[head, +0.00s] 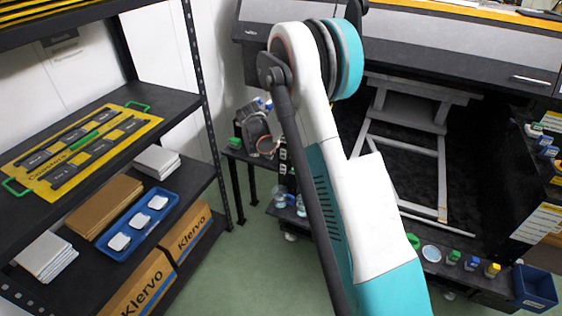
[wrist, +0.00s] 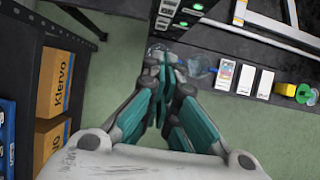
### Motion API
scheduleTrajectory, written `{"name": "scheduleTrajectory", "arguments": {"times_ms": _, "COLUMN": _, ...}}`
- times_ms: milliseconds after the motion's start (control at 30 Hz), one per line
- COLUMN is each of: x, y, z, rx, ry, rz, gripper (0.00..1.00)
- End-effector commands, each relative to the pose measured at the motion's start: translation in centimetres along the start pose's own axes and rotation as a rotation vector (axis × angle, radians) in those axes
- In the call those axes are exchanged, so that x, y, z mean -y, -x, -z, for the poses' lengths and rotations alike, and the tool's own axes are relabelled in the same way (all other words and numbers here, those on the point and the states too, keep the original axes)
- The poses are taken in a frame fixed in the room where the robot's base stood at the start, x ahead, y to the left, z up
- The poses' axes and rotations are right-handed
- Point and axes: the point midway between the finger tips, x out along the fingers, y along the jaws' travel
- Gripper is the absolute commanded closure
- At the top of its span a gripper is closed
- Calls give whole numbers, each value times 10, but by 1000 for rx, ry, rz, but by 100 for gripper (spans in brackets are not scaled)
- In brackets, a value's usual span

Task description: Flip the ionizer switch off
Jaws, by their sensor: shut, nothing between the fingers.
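In the wrist view my gripper (wrist: 167,62) is shut and empty, its teal and grey fingers together above the dark edge of a unit. Just beyond the fingertips is a dark strip with small white plates (wrist: 168,12). A similar strip with white plates shows in the head view (head: 283,154), left of my arm. I cannot tell whether one of these is the ionizer switch, nor its position. In the head view my arm crosses the middle, and my gripper is hidden.
A black shelf (head: 165,97) with a yellow tray (head: 75,150) and Klervo boxes (head: 188,234) stands left. A large dark machine (head: 440,50) stands behind my arm. Clear round items (wrist: 197,67) and white cards (wrist: 245,79) lie near my fingers. Green floor (wrist: 110,60) is open between.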

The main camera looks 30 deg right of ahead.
Motion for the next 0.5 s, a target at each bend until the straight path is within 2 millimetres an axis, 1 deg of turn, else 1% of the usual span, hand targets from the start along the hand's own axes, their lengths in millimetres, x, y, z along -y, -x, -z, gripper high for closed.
{"name": "scheduleTrajectory", "arguments": {"times_ms": 300, "x": 0, "y": -3, "z": 0, "rx": 0, "ry": -1, "rz": 1, "gripper": 100}}
{"name": "scheduleTrajectory", "arguments": {"times_ms": 367, "x": 0, "y": -8, "z": 1, "rx": 0, "ry": -1, "rz": 1, "gripper": 100}}
{"name": "scheduleTrajectory", "arguments": {"times_ms": 467, "x": 0, "y": -20, "z": 1, "rx": 0, "ry": -2, "rz": 1, "gripper": 100}}
{"name": "scheduleTrajectory", "arguments": {"times_ms": 500, "x": 0, "y": -28, "z": 1, "rx": 0, "ry": -2, "rz": 1, "gripper": 100}}
